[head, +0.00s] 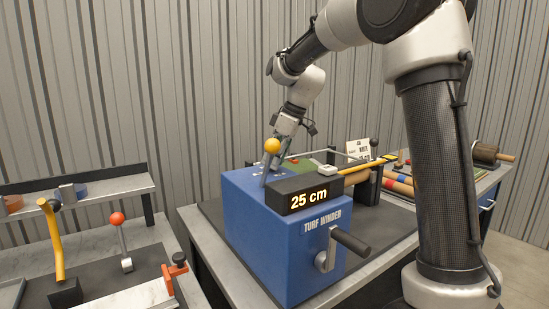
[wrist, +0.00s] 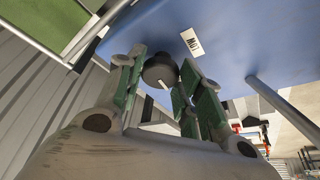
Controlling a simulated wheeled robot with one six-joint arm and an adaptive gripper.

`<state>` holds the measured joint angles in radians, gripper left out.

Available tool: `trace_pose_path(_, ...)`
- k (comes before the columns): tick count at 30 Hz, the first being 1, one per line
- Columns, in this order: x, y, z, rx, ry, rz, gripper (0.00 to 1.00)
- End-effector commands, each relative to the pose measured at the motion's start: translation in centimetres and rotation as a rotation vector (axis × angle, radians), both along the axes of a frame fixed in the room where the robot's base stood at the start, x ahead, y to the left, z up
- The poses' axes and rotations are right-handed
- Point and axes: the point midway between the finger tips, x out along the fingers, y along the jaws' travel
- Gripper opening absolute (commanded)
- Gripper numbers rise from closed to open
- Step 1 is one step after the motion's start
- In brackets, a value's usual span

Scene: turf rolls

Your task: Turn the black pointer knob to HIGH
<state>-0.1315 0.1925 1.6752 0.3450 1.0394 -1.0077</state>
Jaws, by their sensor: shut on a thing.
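The black pointer knob (wrist: 160,70) sits on the blue face of the turf winder in the wrist view. A short white pointer line shows on it, aimed toward the lower part of the picture. My gripper (wrist: 163,75) has its green-padded fingers on both sides of the knob, shut on it. A LOW label (wrist: 191,41) is beside the knob, upside down in this view. I cannot read a HIGH label. In the head view my gripper (head: 285,132) is down at the back of the blue turf winder (head: 270,240), and the knob is hidden there.
A yellow-ball lever (head: 272,146) stands close in front of my gripper. A black display (head: 308,195) reads 25 cm. A crank handle (head: 345,242) sticks out in front. A red-ball lever (head: 117,219) stands on the left bench.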

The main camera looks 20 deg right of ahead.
Motion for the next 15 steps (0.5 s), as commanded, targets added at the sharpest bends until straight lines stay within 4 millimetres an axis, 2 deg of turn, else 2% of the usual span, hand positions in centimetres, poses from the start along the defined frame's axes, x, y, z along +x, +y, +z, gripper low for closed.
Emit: trace_pose_path(15,-0.27,0.32,0.05,0.000,-0.002,-0.449,0.13)
